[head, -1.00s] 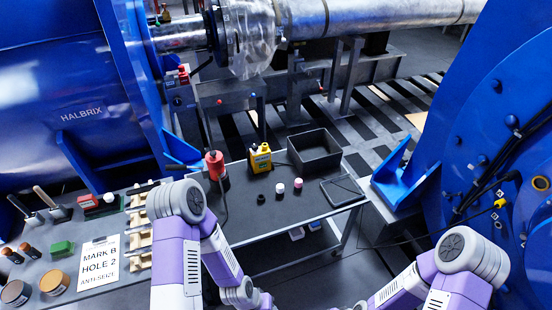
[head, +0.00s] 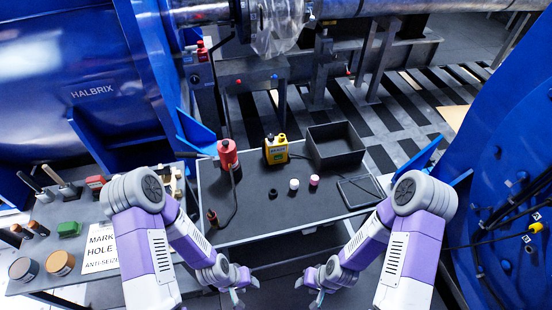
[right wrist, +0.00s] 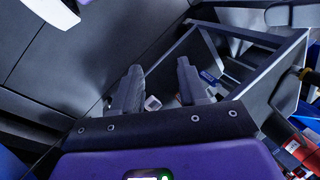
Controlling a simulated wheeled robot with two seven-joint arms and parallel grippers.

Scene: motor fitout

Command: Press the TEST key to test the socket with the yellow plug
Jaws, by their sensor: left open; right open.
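A yellow tester-like box (head: 276,150) with a dark face stands at the back of the dark cart top in the head view. Its keys are too small to read, so I cannot pick out TEST. A yellow plug-like piece (head: 536,228) sits at the blue housing on the far right, with a dark cable by it. My left gripper (head: 238,293) is open and empty, low in front of the cart. My right gripper (head: 316,297) is open and empty beside it; its spread fingers also show in the right wrist view (right wrist: 160,85). Both are apart from the tester.
A left bench holds a sign (head: 102,248). The cart's front middle is clear.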

